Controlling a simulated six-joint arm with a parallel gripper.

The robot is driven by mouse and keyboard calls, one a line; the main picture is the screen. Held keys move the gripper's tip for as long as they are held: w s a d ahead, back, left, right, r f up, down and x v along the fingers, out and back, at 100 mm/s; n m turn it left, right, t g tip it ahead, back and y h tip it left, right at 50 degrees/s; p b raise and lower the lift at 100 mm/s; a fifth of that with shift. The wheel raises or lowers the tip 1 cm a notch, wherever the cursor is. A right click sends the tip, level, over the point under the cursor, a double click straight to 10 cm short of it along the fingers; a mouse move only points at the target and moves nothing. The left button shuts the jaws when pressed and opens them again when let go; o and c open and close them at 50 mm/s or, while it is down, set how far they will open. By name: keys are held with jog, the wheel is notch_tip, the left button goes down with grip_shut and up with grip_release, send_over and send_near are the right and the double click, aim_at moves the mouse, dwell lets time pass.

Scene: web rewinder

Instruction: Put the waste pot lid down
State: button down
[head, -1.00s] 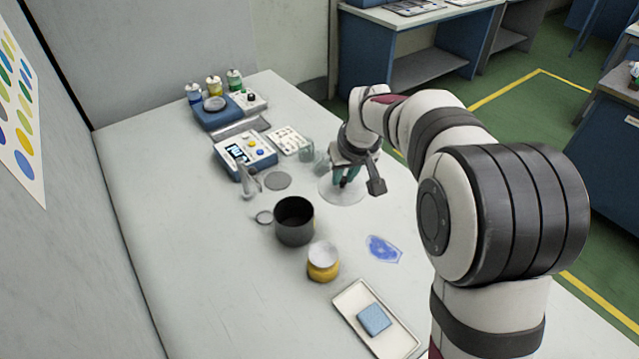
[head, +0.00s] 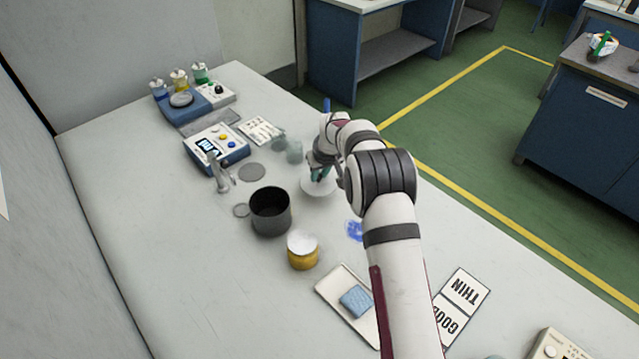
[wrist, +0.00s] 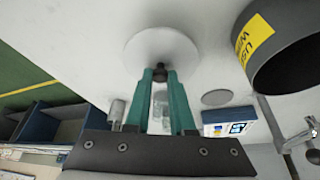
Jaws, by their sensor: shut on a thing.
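The waste pot (head: 270,216) is a dark open pot in the middle of the bench in the head view. In the wrist view the pot (wrist: 290,62) is at the upper right with a yellow label. The pale round lid (wrist: 138,48) is in front of my fingers in the wrist view, its dark knob between their tips. My gripper (wrist: 160,72) is shut on this knob. In the head view the lid (head: 316,188) is right of the pot, apart from it, low over the bench. I cannot tell if it touches the surface. My gripper (head: 320,173) partly hides it.
Glass beakers (head: 294,151) stand close behind the lid. A yellow jar (head: 303,257) and a tray (head: 330,287) with a blue cloth (head: 356,301) are nearer. A blue patch (head: 354,230) lies beside my arm. A control box (head: 216,147) stands at left. The bench's left front is clear.

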aim_at(320, 183)
jog(key=shift+f, duration=1.9)
jog(key=shift+f, duration=0.1)
jog(key=c, duration=0.8)
grip_release()
jog(key=shift+o, duration=0.2)
